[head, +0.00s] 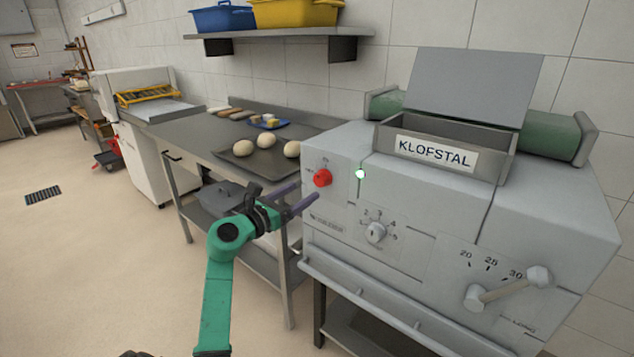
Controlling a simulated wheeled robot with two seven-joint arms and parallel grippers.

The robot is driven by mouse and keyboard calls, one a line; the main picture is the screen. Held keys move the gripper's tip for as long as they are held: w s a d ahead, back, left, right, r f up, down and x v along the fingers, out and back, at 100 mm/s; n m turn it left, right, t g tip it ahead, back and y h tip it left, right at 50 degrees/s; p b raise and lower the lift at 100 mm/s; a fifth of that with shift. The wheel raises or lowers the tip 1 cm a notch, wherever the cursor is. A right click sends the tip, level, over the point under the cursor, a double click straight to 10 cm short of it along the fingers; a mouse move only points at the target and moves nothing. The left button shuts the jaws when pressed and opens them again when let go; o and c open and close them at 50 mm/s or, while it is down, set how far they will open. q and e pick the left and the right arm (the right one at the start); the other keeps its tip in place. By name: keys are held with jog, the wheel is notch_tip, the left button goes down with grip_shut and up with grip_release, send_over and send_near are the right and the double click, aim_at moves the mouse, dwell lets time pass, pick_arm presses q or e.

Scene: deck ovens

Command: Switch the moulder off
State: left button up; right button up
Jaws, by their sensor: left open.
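The moulder (400,275) is the large grey machine at the right, with a KLOFSTAL label (437,152) on its hopper. A red rotary switch (322,178) sits at the upper left of its front, and a green lamp (361,174) glows to the right of it. A numbered knob (375,233) is lower on the front. My left gripper (307,196) is open and empty, with its purple fingers just left of and below the red switch. I cannot tell whether a finger touches the panel. My right gripper is not in view.
A steel table (205,139) left of the moulder bears a dark tray (255,168) with dough balls. A lever (508,289) sticks out at the moulder's lower right. A shelf (280,33) with blue and yellow crates hangs above. Open floor lies at the left.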

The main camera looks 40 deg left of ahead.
aim_at(318, 182)
pick_arm(q)
jog(key=w, duration=0.6)
jog(key=shift+w, duration=0.25)
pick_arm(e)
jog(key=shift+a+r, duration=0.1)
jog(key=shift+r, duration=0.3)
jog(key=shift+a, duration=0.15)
pick_arm(q)
grip_shut()
jog(key=shift+p, duration=0.3)
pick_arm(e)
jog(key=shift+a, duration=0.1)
